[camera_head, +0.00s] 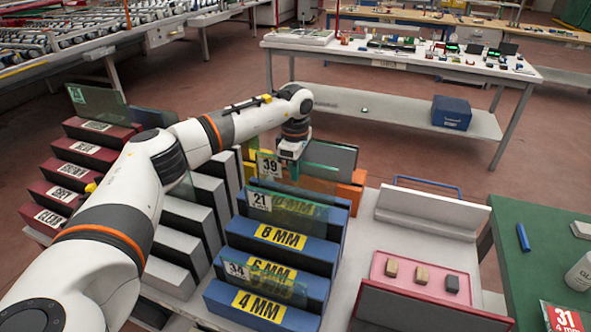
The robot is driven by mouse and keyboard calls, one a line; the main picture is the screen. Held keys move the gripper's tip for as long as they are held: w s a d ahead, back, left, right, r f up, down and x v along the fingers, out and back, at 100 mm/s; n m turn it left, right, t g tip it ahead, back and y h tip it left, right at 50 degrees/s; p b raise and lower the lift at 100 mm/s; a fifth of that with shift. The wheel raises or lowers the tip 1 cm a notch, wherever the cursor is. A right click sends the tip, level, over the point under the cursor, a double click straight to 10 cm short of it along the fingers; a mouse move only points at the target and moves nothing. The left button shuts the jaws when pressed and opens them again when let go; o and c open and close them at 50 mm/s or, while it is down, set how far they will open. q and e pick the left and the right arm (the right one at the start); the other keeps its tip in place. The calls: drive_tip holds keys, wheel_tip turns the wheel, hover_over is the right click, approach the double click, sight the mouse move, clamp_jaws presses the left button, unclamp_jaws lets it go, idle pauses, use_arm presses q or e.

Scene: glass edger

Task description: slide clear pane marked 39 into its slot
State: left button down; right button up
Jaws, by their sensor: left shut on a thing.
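The clear pane marked 39 (268,166) is a greenish see-through sheet with a white label at its upper left. It stands roughly upright at the back of the blue stepped rack (277,258). My left gripper (293,172) comes down from above and is shut on the pane's top edge. The pane's lower edge is behind the pane marked 21 (300,209), so I cannot tell how deep it sits. The pane marked 34 (237,270) stands lower, between the 6 MM and 4 MM steps. My right gripper is not in view.
Grey stepped blocks (190,215) and a dark red rack (75,175) stand to the left, partly behind my arm. A grey pane (335,158) and an orange rack (352,190) are just behind. A pink tray (420,290) with small blocks lies right.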

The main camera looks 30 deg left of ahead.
use_arm(q)
drive_tip(key=shift+f, duration=0.25)
idle(0.4)
drive_tip(key=c, duration=1.5)
unclamp_jaws()
drive_tip(key=shift+o, duration=0.2)
wheel_tip(320, 180, up, 11)
drive_tip(key=b, duration=0.2)
drive_tip(key=shift+s+d+f+b, duration=0.1)
drive_tip(key=shift+f+b, duration=0.1)
drive_tip(key=shift+b, duration=0.15)
drive_tip(key=shift+r, duration=0.75)
